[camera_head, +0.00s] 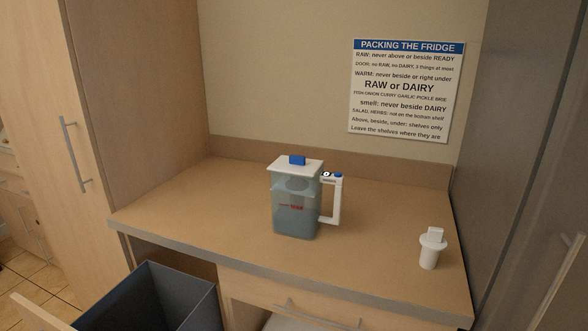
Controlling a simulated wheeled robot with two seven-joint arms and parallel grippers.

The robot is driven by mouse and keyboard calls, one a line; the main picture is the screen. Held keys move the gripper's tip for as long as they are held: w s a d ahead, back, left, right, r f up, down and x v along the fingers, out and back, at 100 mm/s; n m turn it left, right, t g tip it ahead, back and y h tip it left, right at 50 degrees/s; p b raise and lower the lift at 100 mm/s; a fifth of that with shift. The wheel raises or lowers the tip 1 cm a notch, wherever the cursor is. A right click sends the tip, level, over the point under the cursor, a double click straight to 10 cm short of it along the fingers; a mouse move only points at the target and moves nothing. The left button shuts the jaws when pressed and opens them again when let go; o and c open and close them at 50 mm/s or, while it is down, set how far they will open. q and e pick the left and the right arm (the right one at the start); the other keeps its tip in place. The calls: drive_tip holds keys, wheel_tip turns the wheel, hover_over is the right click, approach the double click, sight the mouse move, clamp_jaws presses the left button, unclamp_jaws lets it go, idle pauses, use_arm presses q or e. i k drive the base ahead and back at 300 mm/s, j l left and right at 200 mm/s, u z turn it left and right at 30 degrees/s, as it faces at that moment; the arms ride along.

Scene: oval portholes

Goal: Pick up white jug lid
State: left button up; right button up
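A clear blue-grey jug (296,215) with a white handle (336,200) stands upright on the wooden counter. Its white lid (287,171) sits on top of the jug and has a blue knob (297,160). A small white part (430,250) with a round flange and an upright tab stands on the counter to the right, apart from the jug. Neither of my grippers shows in the head view.
The counter (190,215) is bare around the jug. A dark open bin (150,290) is below its front left edge. A tall cabinet (135,90) stands at left and a grey panel (510,130) at right. A sign (405,90) hangs on the wall.

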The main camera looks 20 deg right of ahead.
sight(295, 164)
drive_tip(key=l+z, duration=0.35)
drive_tip(key=i+l+z, duration=0.15)
drive_tip(key=l+z, duration=0.2)
drive_tip(key=i+l+z, duration=0.1)
drive_tip(key=l+z, duration=0.3)
